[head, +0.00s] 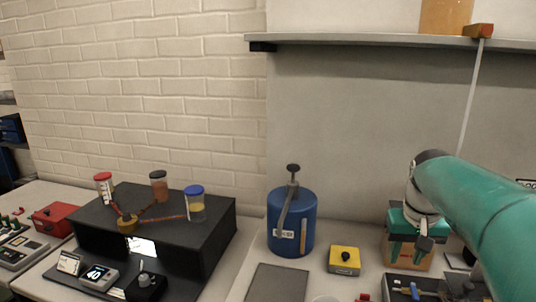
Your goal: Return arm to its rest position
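My teal arm (485,210) reaches in from the right edge of the head view. Its pale wrist bends down over the right part of the bench. My gripper (409,250) is at the end, pointing down in front of a tan and teal box; the teal parts overlap, so the finger gap is unclear. I cannot tell whether it touches the box. The blue sealed cylinder (283,222) stands upright on the bench left of my gripper, clearly apart from it. It has a dark knob and a grey lever on top and a small white label.
A yellow box with a black button (344,261) sits between cylinder and gripper. A black stand (205,245) with several capped jars is at left. A red box (52,218) lies farther left. A shelf (380,40) runs above; a pale strip (468,100) hangs from it near my arm.

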